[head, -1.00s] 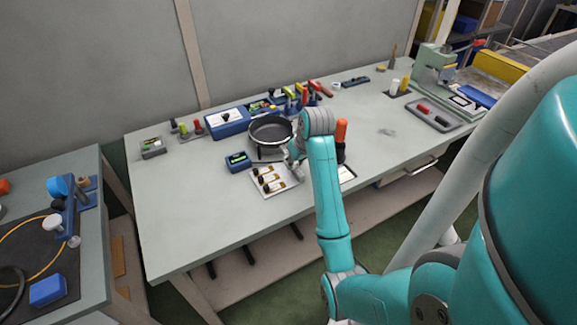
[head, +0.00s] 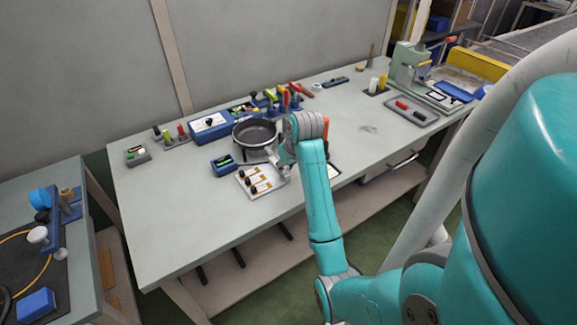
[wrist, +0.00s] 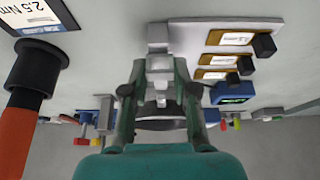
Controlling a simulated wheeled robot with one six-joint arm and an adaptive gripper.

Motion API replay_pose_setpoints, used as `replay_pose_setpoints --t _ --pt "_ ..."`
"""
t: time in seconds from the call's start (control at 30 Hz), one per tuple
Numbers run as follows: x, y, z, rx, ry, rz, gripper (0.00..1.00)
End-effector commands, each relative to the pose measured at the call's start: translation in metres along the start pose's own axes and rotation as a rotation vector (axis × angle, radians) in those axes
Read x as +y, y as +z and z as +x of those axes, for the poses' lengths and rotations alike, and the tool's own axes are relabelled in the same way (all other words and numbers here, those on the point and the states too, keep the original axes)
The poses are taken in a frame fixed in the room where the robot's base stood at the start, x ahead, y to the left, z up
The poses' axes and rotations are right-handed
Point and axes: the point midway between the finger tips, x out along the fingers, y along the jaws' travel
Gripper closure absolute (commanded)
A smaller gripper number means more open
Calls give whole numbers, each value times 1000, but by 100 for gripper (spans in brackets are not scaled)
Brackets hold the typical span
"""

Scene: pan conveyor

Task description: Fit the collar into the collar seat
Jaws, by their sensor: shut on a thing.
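My gripper (wrist: 160,78) is shut on a small pale grey piece between its fingertips, apparently the collar (wrist: 160,64). The fingers hide part of it. In the head view my gripper (head: 278,160) is low over the bench, just in front of the dark round pan (head: 256,131) and beside the white tray. The pan's dark rim also shows behind the fingers in the wrist view (wrist: 160,124). I cannot make out the collar seat clearly, nor whether the held piece touches anything.
The white tray (head: 243,181) bears three gold-framed labels with black pieces. A blue box with a green display (head: 223,166) stands left of it. An orange-handled driver (wrist: 18,130) stands close on the other side. Blue racks stand behind the pan. The bench's front left is clear.

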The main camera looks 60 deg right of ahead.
Motion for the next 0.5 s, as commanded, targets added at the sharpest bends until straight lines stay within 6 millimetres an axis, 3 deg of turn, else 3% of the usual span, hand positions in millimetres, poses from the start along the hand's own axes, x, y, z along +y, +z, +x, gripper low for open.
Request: replay_pose_setpoints --t 0.5 --pt "0 -27 11 0 0 0 89"
